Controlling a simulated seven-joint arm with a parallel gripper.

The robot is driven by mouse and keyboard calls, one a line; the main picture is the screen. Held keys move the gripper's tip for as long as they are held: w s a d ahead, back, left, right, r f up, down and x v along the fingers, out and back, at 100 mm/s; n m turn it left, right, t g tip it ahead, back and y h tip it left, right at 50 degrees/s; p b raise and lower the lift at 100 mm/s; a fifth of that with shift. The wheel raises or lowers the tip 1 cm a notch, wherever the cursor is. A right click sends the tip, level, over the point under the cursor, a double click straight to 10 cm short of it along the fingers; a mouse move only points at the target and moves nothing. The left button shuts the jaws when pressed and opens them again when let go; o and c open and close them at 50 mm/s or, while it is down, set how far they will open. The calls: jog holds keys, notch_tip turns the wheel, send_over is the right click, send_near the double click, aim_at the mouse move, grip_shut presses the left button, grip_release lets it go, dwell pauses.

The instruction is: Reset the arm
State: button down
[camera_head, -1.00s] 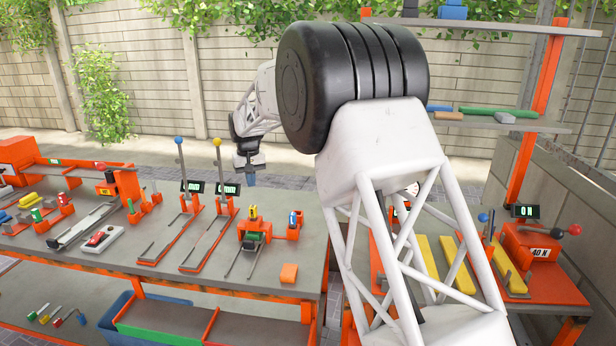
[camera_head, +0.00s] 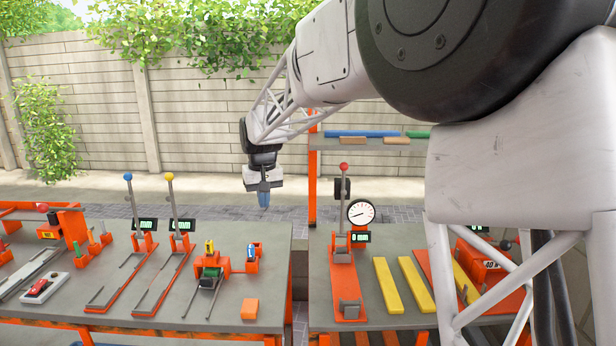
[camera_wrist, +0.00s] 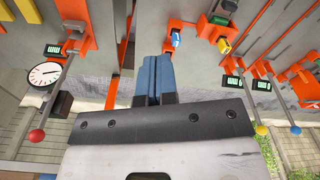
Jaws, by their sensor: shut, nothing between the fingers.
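My gripper (camera_head: 263,200) hangs at the end of my white arm, above and behind the gap between the two benches in the head view. Its blue fingers point down and are shut together with nothing between them. In the wrist view the gripper (camera_wrist: 159,62) shows the same blue fingers side by side, with the benches upside down beyond them. The fingers touch nothing.
The left bench (camera_head: 230,318) carries blue- and yellow-knobbed levers and an orange block (camera_head: 250,309). The right bench (camera_head: 375,318) holds a red-knobbed lever press with a dial (camera_head: 361,213) and yellow planks (camera_head: 388,286). A shelf (camera_head: 330,144) stands behind.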

jog(key=s+d+r+m+t, duration=0.1)
jog(key=s+d+r+m, duration=0.15)
jog(key=s+d, duration=1.85)
jog(key=s+d+f, duration=0.2)
jog(key=s+d, duration=0.1)
jog(key=s, duration=0.5)
jog(key=s+d+f+m, duration=0.1)
jog(key=s+d+f, duration=0.2)
jog(key=s, duration=0.5)
jog(key=s+d+f+m, duration=0.1)
jog(key=s+d+f, duration=0.1)
jog(key=s, duration=0.6)
jog(key=shift+d+f+t, duration=0.25)
jog(key=shift+d+t, duration=0.15)
jog(key=shift+d, duration=0.25)
